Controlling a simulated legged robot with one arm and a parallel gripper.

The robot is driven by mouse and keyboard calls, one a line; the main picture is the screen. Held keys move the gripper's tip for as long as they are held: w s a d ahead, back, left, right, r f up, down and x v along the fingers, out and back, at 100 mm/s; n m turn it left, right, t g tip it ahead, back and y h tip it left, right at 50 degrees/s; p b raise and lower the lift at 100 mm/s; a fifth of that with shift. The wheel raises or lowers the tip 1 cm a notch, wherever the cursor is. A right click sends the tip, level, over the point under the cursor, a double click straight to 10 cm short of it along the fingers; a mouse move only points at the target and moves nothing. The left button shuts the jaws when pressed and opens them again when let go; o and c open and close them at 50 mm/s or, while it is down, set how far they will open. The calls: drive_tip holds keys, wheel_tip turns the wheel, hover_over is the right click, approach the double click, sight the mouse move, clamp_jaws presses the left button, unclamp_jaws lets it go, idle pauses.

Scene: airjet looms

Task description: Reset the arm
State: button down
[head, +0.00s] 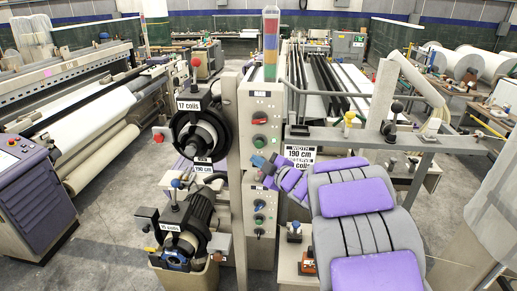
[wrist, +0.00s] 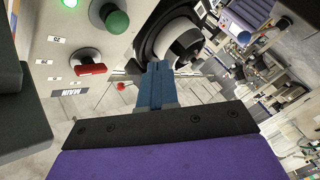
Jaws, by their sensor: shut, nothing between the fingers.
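My gripper (head: 258,161) is at the left end of my purple and grey arm, in front of the upright control panel (head: 272,97) in the head view. Its blue fingers are together and empty. In the wrist view the shut fingers (wrist: 154,68) point up the picture, with the panel to their left and a black round yarn feeder (wrist: 183,42) beyond them. My arm is bent, with its purple-padded links filling the lower right of the head view. I cannot tell whether the fingertips touch anything.
The panel carries a red knob (head: 259,117) and a green knob (head: 259,141). The red switch also shows in the wrist view (wrist: 90,69). A metal rail (head: 345,133) with small levers runs behind my arm. A lower feeder (head: 185,222) stands at left. Open floor (head: 110,215) lies further left.

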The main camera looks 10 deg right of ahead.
drive_tip(key=shift+w, duration=0.1)
idle(0.5)
drive_tip(key=s+d+f+m+g+h+b, duration=0.1)
drive_tip(key=s+d+f+m+h+b, duration=0.4)
drive_tip(key=d+h, duration=0.3)
drive_tip(key=s+d+f+m+g+h+b, duration=0.1)
drive_tip(key=s+f+m+g+h, duration=0.15)
drive_tip(key=s, duration=0.35)
drive_tip(key=s+d+f+m+g+h+b, duration=0.1)
drive_tip(key=s+d+f+m+g+b, duration=0.2)
drive_tip(key=s, duration=0.4)
drive_tip(key=s+a+f+m+g+y+b, duration=0.1)
drive_tip(key=s+a+f+g, duration=0.2)
drive_tip(key=s, duration=0.7)
drive_tip(key=s+a+f+m+g+y+b, duration=0.1)
drive_tip(key=s+a+f+g, duration=0.3)
drive_tip(key=s, duration=0.7)
drive_tip(key=s+a+f+m+g+y+b, duration=0.1)
drive_tip(key=s+a, duration=0.4)
drive_tip(key=s, duration=0.6)
wheel_tip(320, 180, down, 3)
drive_tip(key=shift+s+a+r+m+g+b, duration=0.2)
drive_tip(key=shift+m+g+b, duration=0.65)
drive_tip(key=shift+g, duration=0.4)
drive_tip(key=c, duration=1.9)
unclamp_jaws()
drive_tip(key=shift+y, duration=0.25)
